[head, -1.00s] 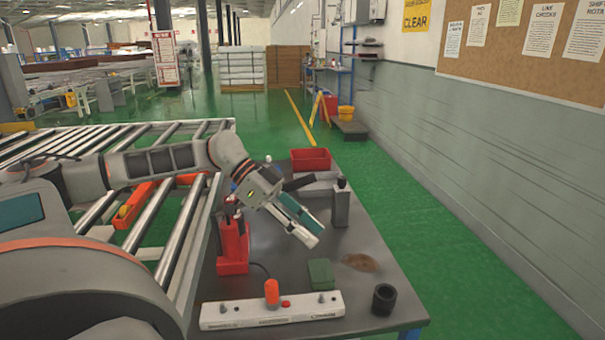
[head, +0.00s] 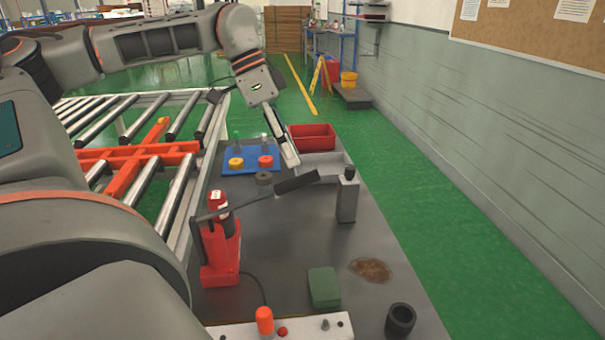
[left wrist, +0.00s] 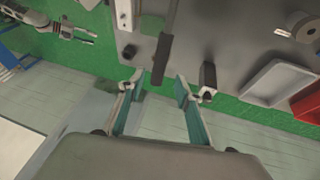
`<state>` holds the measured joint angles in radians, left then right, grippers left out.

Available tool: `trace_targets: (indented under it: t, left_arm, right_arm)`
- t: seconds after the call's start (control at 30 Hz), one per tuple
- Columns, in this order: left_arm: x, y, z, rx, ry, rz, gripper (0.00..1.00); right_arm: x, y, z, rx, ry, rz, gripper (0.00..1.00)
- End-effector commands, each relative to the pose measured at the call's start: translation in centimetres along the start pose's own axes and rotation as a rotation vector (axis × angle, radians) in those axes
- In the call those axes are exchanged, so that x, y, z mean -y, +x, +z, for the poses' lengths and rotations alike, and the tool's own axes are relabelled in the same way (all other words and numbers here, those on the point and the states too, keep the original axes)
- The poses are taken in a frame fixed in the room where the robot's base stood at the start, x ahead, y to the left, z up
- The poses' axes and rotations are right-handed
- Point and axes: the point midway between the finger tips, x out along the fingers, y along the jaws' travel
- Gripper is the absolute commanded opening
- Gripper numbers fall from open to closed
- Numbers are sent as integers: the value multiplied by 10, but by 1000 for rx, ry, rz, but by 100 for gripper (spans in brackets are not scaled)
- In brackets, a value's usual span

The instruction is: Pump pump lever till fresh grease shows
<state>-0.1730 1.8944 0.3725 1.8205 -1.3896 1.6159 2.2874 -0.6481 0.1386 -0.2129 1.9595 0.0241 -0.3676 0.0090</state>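The pump is the red unit (head: 220,248) on the dark bench in the head view. Its pump lever, a thin rod with a thick black handle (head: 297,182), reaches out to the right, near level. My left gripper (head: 290,160) hangs above and behind the handle. In the left wrist view its two teal-padded fingers (left wrist: 158,82) are open and empty, and the black handle (left wrist: 163,58) shows between and beyond their tips. I cannot tell contact. My right gripper (left wrist: 85,34) seems to show at the upper left there, fingers apart. I cannot make out fresh grease at an outlet.
A grey block with a black knob (head: 346,200) stands just right of the handle. A red bin (head: 312,137), blue tray (head: 250,158), green block (head: 324,288), black cup (head: 400,320) and brown smear (head: 371,269) are on the bench. A roller conveyor (head: 140,110) lies left.

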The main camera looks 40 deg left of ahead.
Motion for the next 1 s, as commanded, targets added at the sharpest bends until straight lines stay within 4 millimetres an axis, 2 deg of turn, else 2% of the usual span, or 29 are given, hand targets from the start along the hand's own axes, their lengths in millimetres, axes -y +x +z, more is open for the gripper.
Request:
trace_targets:
  t: [0.3, 0.5, 0.67, 0.93, 1.0]
  left_arm:
    - [0, 46, 2, 4, -1, 4, 34]
    - [0, 67, 1, 2, -1, 3, 34]
    - [0, 74, 1, 0, 0, 2, 34]
    - [0, 75, 0, -1, -1, 1, 34]
    - [0, 75, 0, -1, 0, 1, 16]
  right_arm:
    - [-1, 0, 1, 1, -3, 0, 40]
    - [-1, 0, 2, 0, -3, 1, 40]
    - [-1, 0, 2, 0, -2, 1, 40]
    - [-1, 0, 2, 0, -2, 0, 40]
    - [0, 0, 2, 0, -1, 0, 40]
